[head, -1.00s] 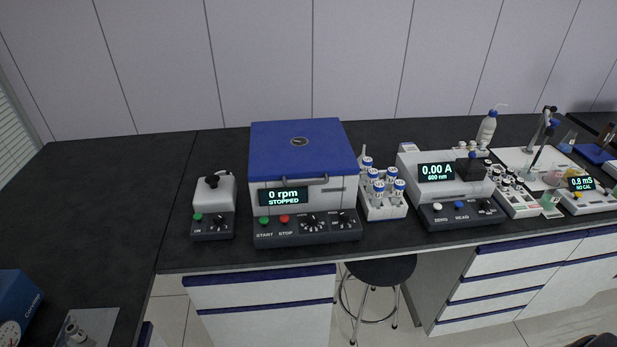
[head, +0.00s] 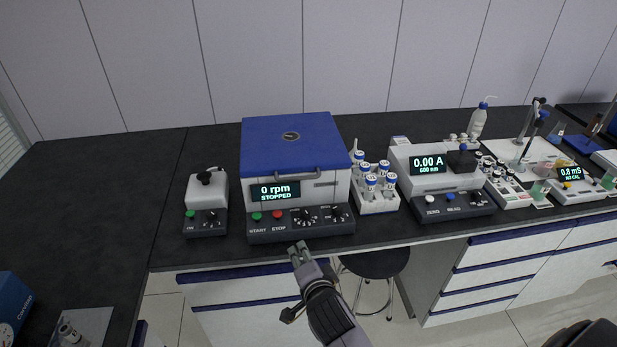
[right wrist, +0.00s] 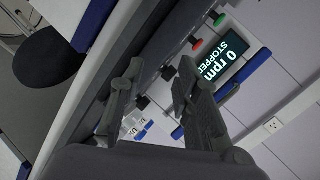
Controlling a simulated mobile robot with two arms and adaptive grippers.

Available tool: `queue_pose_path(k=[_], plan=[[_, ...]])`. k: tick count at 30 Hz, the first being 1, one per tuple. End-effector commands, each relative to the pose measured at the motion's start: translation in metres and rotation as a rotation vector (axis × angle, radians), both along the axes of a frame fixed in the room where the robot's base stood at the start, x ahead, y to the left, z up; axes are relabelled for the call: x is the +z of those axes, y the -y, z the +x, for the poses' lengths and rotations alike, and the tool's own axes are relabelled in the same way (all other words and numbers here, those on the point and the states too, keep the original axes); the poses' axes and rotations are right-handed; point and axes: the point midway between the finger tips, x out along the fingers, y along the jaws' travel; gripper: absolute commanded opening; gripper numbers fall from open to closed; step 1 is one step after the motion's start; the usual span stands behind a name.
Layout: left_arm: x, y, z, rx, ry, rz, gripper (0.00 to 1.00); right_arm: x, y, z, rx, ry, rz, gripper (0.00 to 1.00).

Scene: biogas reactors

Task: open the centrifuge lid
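The centrifuge (head: 330,197) is a white box with a blue lid (head: 290,142), which is shut. A grey handle (head: 312,174) runs along the lid's front edge. Its display (head: 275,192) reads 0 rpm, STOPPED. My right gripper (head: 298,247) is in front of the centrifuge, just below its dark control panel, apart from the handle. In the right wrist view its two fingers (right wrist: 160,82) are spread with nothing between them, and the display (right wrist: 228,60) shows beyond. My left gripper is not in view.
A small mixer (head: 207,190) stands left of the centrifuge. A white rack (head: 376,202) of blue-capped tubes stands close on its right, then a photometer (head: 420,178). A stool (head: 376,262) is under the bench. The bench (head: 100,200) at left is mostly clear.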

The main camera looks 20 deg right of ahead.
Motion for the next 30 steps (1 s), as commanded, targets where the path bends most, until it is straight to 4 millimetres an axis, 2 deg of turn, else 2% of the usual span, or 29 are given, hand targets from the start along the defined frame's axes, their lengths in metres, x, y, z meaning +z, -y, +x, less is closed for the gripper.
queue_pose_path(k=[1, 3, 6, 9, 13, 16, 30], plan=[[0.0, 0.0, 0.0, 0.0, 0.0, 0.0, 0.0, 0.036, 0.007, 0.002, -0.055, 0.07, 0.063, 0.3], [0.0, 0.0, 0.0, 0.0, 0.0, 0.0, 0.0, 0.075, 0.018, 0.0, -0.123, 0.152, 0.146, 0.3], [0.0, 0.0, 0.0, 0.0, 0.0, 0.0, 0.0, 0.114, 0.029, -0.005, -0.191, 0.238, 0.238, 0.3], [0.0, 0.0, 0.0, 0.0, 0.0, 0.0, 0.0, 0.135, 0.035, -0.009, -0.227, 0.286, 0.291, 0.3], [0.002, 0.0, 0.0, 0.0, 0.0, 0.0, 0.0, 0.142, 0.038, -0.005, -0.238, 0.303, 0.309, 0.3], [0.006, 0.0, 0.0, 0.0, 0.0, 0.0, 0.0, 0.141, 0.041, 0.006, -0.236, 0.303, 0.308, 0.3], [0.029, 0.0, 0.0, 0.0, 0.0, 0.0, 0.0, 0.123, 0.065, 0.087, -0.235, 0.301, 0.304, 0.3]])
